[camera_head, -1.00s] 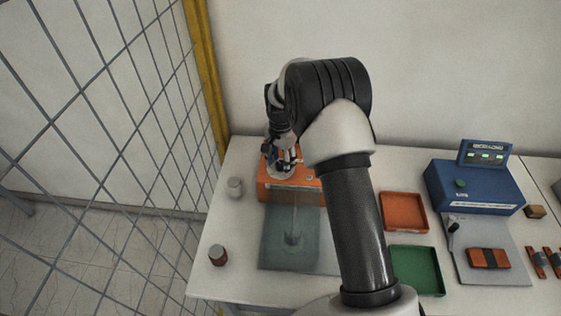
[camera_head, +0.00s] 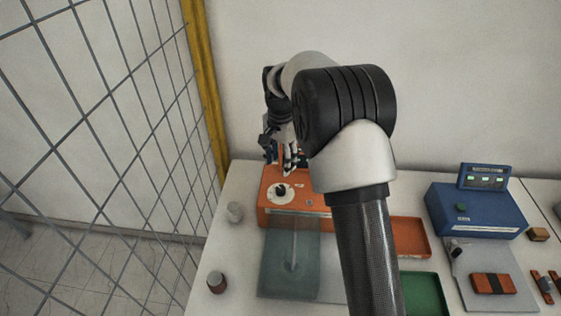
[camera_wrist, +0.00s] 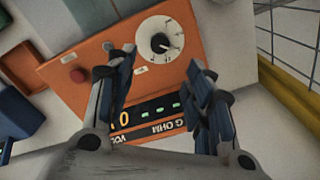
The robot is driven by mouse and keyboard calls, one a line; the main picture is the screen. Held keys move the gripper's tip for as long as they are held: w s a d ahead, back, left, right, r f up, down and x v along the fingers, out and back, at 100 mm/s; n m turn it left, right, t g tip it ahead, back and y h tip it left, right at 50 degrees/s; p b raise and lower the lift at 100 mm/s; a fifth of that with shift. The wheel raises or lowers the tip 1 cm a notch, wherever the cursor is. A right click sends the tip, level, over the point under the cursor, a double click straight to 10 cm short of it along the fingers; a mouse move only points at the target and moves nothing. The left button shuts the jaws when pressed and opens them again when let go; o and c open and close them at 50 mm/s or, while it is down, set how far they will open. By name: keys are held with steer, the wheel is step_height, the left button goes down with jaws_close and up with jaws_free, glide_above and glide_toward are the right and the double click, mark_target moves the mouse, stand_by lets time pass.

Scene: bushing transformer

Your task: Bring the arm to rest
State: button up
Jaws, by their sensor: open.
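My gripper (camera_head: 279,152) is in the air above the back of the orange tester box (camera_head: 318,206), clear of it and of its dial. In the wrist view my gripper (camera_wrist: 160,75) is open and empty, its two dark fingers apart. Between and beyond them lies the orange box (camera_wrist: 180,82) with its white dial (camera_wrist: 160,40) and black knob, a red button (camera_wrist: 79,75), and a dark display strip (camera_wrist: 150,115) lettered "G OHM". My arm's dark link and white elbow hide part of the table's middle in the head view.
A clear cover (camera_head: 275,270) stands in front of the tester. A grey-white jar (camera_head: 235,212) and a dark red jar (camera_head: 217,281) stand left. Orange (camera_head: 412,238) and green (camera_head: 425,294) trays and a blue instrument (camera_head: 478,212) lie right. A wire fence (camera_head: 110,120) borders the left.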

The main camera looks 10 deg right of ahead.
steer(key=s+r+n+t+b, duration=0.1)
steer(key=s+r+n+b, duration=0.2)
steer(key=s+r, duration=0.35)
steer(key=s+r+n+t+b, duration=0.1)
steer(key=s+r+n+b, duration=0.2)
steer(key=s, duration=0.7)
steer(key=s+f+n+t+b, duration=0.1)
steer(key=s+f+n+b, duration=0.1)
steer(key=s, duration=0.8)
steer(key=s+f+n+t+b, duration=0.1)
steer(key=s+f+n+b, duration=0.1)
steer(key=s, duration=0.8)
steer(key=shift+f+n+t+b, duration=0.3)
steer(key=shift+f+n+b, duration=0.1)
steer(key=shift+f+b, duration=0.4)
steer(key=shift+w+d+f, duration=0.1)
steer(key=shift+c, duration=0.4)
